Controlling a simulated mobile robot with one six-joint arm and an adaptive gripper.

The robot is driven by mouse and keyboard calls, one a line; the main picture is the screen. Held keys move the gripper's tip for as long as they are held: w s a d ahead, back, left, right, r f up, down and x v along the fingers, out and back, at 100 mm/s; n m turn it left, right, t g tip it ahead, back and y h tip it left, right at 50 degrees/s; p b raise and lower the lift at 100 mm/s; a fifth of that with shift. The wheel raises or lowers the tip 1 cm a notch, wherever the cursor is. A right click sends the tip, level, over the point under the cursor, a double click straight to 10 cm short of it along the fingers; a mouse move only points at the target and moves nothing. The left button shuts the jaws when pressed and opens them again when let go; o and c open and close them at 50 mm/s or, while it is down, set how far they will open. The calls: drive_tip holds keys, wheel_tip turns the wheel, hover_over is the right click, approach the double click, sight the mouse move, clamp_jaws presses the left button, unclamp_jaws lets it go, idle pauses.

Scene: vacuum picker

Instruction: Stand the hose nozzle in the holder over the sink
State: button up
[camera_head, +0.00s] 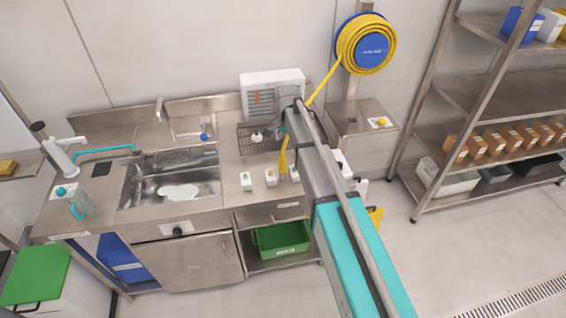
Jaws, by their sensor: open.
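A yellow hose (322,88) runs down from the wall reel and passes behind my arm. A yellow piece (283,158), which looks like the hose nozzle, shows upright on the counter just left of my arm. My gripper (282,130) is open at the far end of the arm, just above this piece. The arm hides most of the gripper, and I cannot tell whether they touch. The sink (130,188) is to the left, with a pale oval thing in it. A small blue-tipped fitting (204,136) is at its back edge; I cannot tell whether it is the holder.
The hose reel (372,48) hangs on the wall. Small white blocks (270,177) stand along the counter front. A steel shelf (470,90) is at right; open floor lies before it.

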sight(283, 156)
drive_tip(key=shift+w+a+r, duration=0.45)
drive_tip(key=shift+a, duration=0.2)
drive_tip(key=shift+f, duration=0.1)
wheel_tip(283, 156, down, 4)
drive_tip(key=b, duration=0.3)
drive_tip(key=shift+d+b, duration=0.1)
drive_tip(key=shift+b, duration=0.3)
drive_tip(key=shift+f+b, duration=2.25)
drive_tip(key=shift+b, duration=0.05)
drive_tip(key=shift+f+b, duration=2.6)
drive_tip(key=shift+b, duration=0.05)
clamp_jaws()
